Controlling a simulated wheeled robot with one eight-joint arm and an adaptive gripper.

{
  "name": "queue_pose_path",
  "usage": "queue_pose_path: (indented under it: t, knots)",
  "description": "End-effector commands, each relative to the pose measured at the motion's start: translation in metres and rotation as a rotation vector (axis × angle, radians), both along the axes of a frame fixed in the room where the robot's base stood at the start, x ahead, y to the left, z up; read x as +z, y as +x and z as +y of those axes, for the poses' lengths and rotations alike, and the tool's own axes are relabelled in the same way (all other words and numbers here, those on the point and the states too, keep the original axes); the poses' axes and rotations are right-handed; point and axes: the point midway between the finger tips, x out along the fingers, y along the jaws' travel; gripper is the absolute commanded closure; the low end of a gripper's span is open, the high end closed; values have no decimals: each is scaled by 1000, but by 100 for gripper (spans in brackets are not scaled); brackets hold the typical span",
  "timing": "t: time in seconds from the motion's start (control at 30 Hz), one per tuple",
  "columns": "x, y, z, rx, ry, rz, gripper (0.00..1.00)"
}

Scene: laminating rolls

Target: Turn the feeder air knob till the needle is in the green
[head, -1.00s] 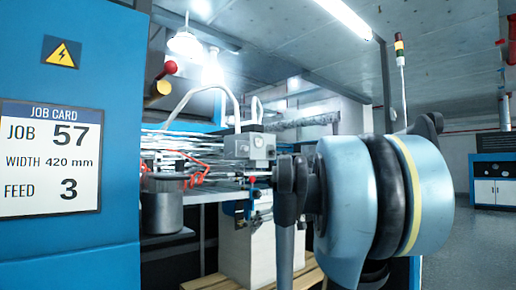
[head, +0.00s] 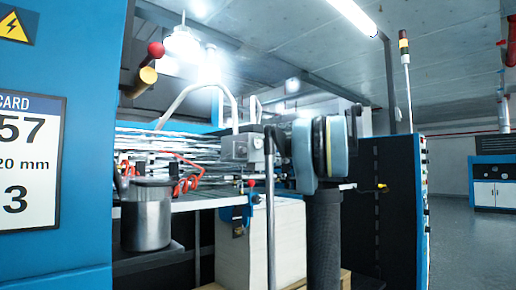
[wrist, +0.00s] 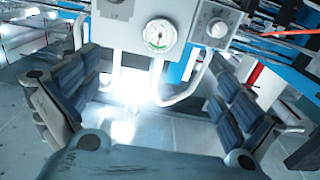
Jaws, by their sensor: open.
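In the head view the grey box (head: 236,148) shows beside my arm; the knob and gauge cannot be made out there.
A metal pot (head: 146,218) stands on a ledge at left, near the blue cabinet with the job card (head: 30,165). A pale stack (head: 280,240) stands below. Open floor lies to the right.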

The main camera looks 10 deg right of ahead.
Motion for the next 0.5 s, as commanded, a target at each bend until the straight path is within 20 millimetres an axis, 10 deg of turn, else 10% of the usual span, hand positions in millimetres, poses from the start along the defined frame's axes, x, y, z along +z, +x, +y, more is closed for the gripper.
queue_pose_path:
  t: [0.5]
  knots:
    - [-1, 63, 41, -4, 0, 2, 0]
